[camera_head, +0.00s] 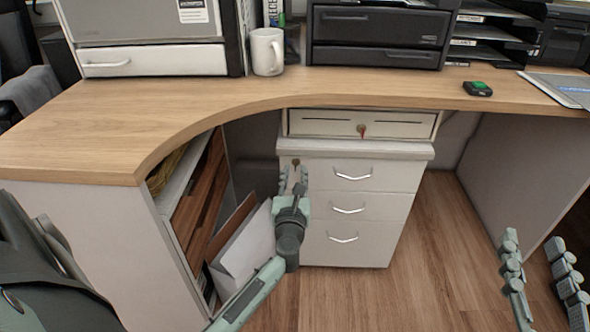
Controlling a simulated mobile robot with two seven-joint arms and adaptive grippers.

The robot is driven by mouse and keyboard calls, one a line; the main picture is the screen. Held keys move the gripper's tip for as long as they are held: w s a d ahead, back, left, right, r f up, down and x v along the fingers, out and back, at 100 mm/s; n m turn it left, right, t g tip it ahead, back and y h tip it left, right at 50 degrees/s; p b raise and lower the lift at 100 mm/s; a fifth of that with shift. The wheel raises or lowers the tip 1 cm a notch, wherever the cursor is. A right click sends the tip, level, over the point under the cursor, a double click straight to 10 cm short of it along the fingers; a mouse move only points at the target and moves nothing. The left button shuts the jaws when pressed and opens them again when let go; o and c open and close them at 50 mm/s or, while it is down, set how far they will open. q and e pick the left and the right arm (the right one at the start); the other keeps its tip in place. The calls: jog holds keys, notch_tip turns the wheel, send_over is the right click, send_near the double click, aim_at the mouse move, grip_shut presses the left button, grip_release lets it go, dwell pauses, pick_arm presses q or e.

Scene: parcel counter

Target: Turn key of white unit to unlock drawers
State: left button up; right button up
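The white unit (372,228) stands under the desk, with three drawers that have silver handles and all look shut. A small brownish spot (295,162), perhaps its key or lock, shows at the upper left of its front. My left gripper (293,172) is right at that spot, its fingertips pointing up at it. The fingers look close together, but I cannot tell whether they touch or grip anything. My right gripper (536,245) is open and empty at the lower right, far from the unit.
A separate white box drawer with a reddish key (362,129) sits above the unit, under the wooden desktop (200,105). A white mug (266,52) is on the desk. Floor to the unit's right is clear.

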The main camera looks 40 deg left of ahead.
pick_arm(q)
jog(key=shift+x, duration=0.8)
grip_shut()
